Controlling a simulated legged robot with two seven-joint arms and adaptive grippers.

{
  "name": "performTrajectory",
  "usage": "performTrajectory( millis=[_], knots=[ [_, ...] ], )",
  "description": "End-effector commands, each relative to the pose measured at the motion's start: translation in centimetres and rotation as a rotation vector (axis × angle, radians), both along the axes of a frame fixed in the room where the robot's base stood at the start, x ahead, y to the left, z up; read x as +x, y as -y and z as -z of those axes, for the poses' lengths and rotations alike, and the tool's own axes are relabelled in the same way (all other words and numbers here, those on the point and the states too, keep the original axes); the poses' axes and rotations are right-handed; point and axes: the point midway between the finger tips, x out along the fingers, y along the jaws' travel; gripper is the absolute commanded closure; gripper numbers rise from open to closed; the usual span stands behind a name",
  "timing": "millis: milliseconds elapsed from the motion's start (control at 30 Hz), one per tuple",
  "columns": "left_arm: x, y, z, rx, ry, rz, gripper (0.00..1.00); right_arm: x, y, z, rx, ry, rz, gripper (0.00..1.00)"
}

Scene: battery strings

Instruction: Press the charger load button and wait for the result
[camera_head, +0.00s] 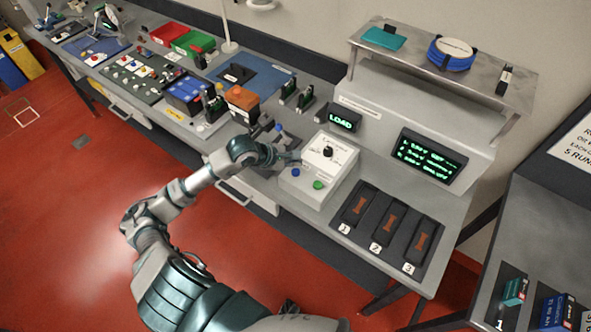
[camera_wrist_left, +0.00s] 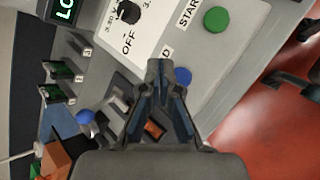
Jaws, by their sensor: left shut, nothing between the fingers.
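The charger (camera_head: 327,165) is a pale box with a dark knob (camera_head: 328,152), a blue button (camera_head: 295,172) and a green button (camera_head: 318,185). In the left wrist view the green button (camera_wrist_left: 216,19) is beside the word START. The blue button (camera_wrist_left: 183,76) is by a label partly hidden by my fingers. My left gripper (camera_head: 292,157) is shut and empty, over the charger's left side near the blue button. In the wrist view its fingertips (camera_wrist_left: 165,68) are just left of that button; I cannot tell whether they touch. My right gripper does not show.
A small display (camera_head: 343,121) reads LOAD. A larger screen (camera_head: 428,158) shows green text too small to read. A dark tray (camera_head: 390,229) with slots 1 to 3 is right of the charger. Holders and batteries (camera_head: 242,100) crowd the bench to the left.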

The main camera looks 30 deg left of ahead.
Motion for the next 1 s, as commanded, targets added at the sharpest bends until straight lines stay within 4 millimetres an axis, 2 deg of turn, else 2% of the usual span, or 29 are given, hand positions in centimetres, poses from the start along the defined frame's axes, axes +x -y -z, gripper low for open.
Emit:
performTrajectory(
  millis=[100,300,1000],
  knots=[
    [0.0,0.0,-1.6,0.001,0.003,0.001,1.00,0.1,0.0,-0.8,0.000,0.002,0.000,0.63],
    [0.0,0.0,-3.0,0.001,0.001,0.000,1.00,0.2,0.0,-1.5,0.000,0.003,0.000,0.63],
    [0.0,0.0,-3.0,0.000,0.000,0.000,1.00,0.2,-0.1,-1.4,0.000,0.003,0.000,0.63]
  ],
)
